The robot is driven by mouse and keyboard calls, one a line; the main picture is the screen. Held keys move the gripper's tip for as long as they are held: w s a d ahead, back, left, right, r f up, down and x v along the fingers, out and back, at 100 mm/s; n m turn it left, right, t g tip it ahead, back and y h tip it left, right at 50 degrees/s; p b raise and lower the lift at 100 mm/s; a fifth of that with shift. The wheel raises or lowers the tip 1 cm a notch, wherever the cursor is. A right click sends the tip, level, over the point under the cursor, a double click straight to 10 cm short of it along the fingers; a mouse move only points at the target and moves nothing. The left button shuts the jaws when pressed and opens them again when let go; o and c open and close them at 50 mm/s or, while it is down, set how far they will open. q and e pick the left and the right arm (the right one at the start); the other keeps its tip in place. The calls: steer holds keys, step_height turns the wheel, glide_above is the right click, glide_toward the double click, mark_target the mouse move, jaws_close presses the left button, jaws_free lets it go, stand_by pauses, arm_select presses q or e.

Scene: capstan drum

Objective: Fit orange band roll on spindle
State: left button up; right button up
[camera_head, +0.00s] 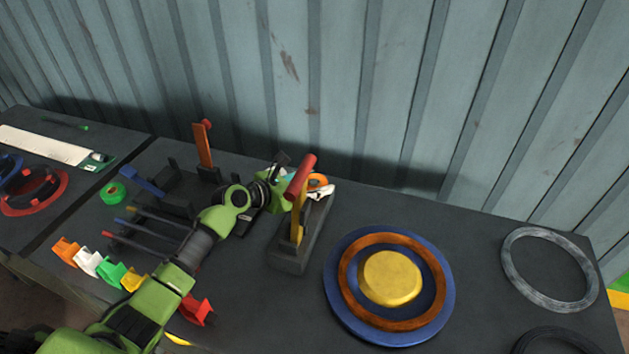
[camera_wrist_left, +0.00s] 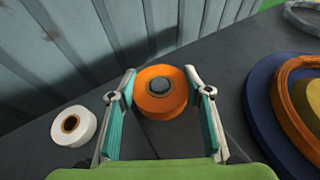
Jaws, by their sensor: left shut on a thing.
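The orange band roll (camera_wrist_left: 150,104) sits between the two teal-lined fingers of my left gripper (camera_wrist_left: 161,80), which is shut on it. A dark round centre shows in the roll; I cannot tell whether it is a spindle or only the core. In the head view the orange roll (camera_head: 319,180) shows in part behind the red cylinder (camera_head: 300,177), at the end of my left arm. The cylinder tops a yellow upright (camera_head: 297,222) on a dark block (camera_head: 287,258). No separate spindle shows clearly. My right gripper is out of view.
A white roll (camera_wrist_left: 72,127) lies left of my fingers in the wrist view. A blue disc (camera_head: 343,315) with an orange ring (camera_head: 351,300) and a yellow centre (camera_head: 391,278) lies right of the block. A grey ring (camera_head: 514,278) lies farther right. A corrugated wall stands behind.

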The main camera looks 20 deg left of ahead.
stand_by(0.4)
arm_select(q)
steer(key=shift+f, duration=0.5)
steer(key=o, duration=1.2)
steer(key=shift+s, duration=0.1)
